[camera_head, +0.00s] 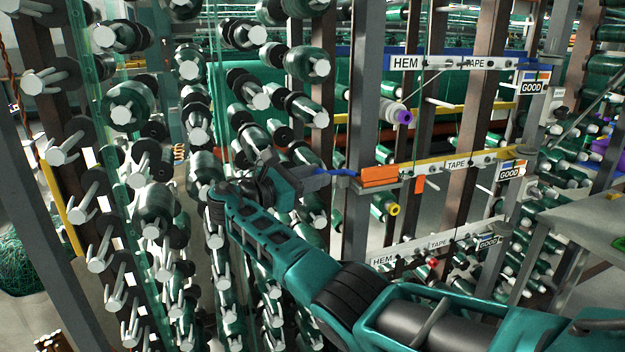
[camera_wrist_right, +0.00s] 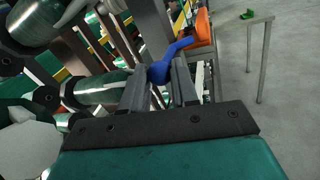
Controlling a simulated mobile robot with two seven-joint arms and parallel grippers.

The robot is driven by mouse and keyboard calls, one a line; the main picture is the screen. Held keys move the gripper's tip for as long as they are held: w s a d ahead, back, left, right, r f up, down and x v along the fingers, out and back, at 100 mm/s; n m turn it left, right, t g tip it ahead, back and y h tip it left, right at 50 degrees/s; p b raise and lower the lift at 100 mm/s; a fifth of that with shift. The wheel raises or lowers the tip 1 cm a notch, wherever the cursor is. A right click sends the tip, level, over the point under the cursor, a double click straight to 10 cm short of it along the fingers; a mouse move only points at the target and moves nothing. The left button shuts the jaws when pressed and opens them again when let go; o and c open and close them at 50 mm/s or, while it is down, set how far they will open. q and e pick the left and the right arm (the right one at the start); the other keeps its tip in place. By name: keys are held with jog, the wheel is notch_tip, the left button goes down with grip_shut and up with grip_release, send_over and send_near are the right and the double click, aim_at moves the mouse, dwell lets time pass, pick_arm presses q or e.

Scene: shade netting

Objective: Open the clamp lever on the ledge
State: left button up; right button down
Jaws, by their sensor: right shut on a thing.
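The clamp lever (camera_head: 344,173) is blue and joins an orange clamp block (camera_head: 379,176) on a narrow grey ledge (camera_head: 352,184) fixed to the rack. My right gripper (camera_head: 322,177) comes in from the left of the clamp and is shut on the lever's near end. In the right wrist view the blue lever (camera_wrist_right: 180,48) has its rounded end between the tips of the two grey fingers (camera_wrist_right: 162,82). The orange block (camera_wrist_right: 202,27) lies beyond it. The gripped end is partly hidden by the fingers. My left gripper is not in view.
Dense columns of green spools (camera_head: 155,205) with light-coloured ends stand left of and around my right arm. Steel uprights (camera_head: 358,110) stand close behind the clamp. A yellow rail with a TAPE label (camera_head: 457,164) runs right from it. A grey table (camera_head: 590,215) stands at right.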

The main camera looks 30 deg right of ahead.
dwell(0.3)
jog(key=c, duration=1.1)
grip_release()
jog(key=shift+c, duration=0.2)
jog(key=s+a+b, duration=0.1)
jog(key=a, duration=1.1)
jog(key=shift+s+a, duration=0.15)
jog(key=shift+a, duration=0.2)
